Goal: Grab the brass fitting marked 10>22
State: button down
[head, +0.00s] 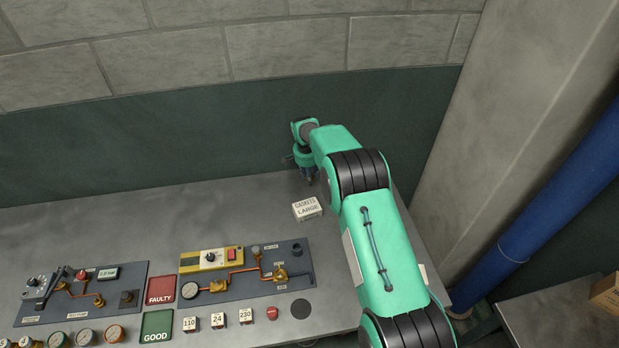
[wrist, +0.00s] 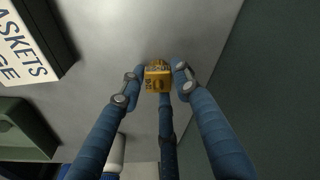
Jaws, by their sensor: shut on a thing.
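My gripper (wrist: 157,80) has blue fingers with grey joints and is closed around a small yellow brass fitting (wrist: 156,71) in the wrist view. The fitting has dark characters on its faces, too small to read with certainty. In the head view my gripper (head: 308,176) points down near the back right of the bench, behind the gaskets box. The fitting cannot be made out in that view. Whether it touches the bench is unclear.
A white "GASKETS LARGE" box (head: 307,208) stands close to my gripper. A green tray-like object (wrist: 28,132) shows in the wrist view. Two panels with pipes and gauges, a red FAULTY pad (head: 161,290) and a green GOOD pad (head: 157,326) lie left. The back left bench is clear.

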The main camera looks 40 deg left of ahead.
jog(key=shift+r, duration=1.75)
jog(key=s+d, duration=0.3)
jog(key=s+d+r, duration=0.1)
jog(key=s+d, duration=0.7)
jog(key=shift+s+d+r, duration=0.15)
jog(key=shift+r, duration=0.05)
